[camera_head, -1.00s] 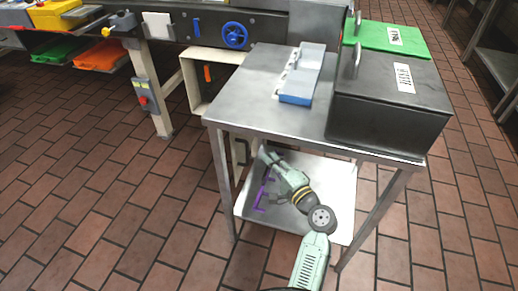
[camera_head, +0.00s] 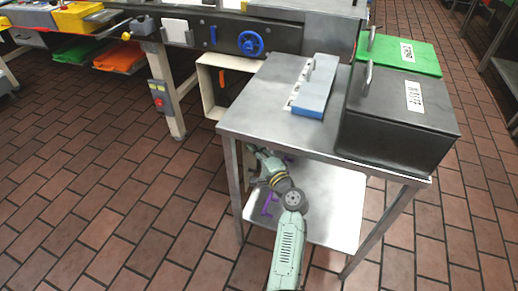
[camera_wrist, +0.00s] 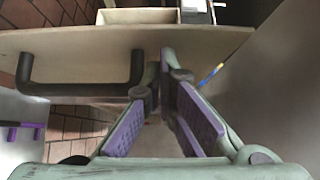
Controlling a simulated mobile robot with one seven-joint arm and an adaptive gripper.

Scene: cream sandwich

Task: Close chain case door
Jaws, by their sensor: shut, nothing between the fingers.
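The cream chain case (camera_head: 207,88) stands under the machine in the head view. Its front is open and its dark inside with an orange part shows. In the wrist view a cream panel (camera_wrist: 200,45), apparently the case door, crosses the picture with a black bar handle (camera_wrist: 80,82) at its left. My gripper (camera_wrist: 166,62) is shut and empty, with its tips at the panel, right of the handle. I cannot tell if they touch. In the head view my gripper (camera_head: 256,160) is low beside the steel table, above its lower shelf. The door is mostly hidden there.
The steel table (camera_head: 265,105) stands close beside my arm and carries a blue-grey block (camera_head: 316,88), a black bin (camera_head: 400,120) and a green bin (camera_head: 410,52). A purple object (camera_head: 268,205) is near its lower shelf (camera_head: 335,200). The tiled floor at left is clear.

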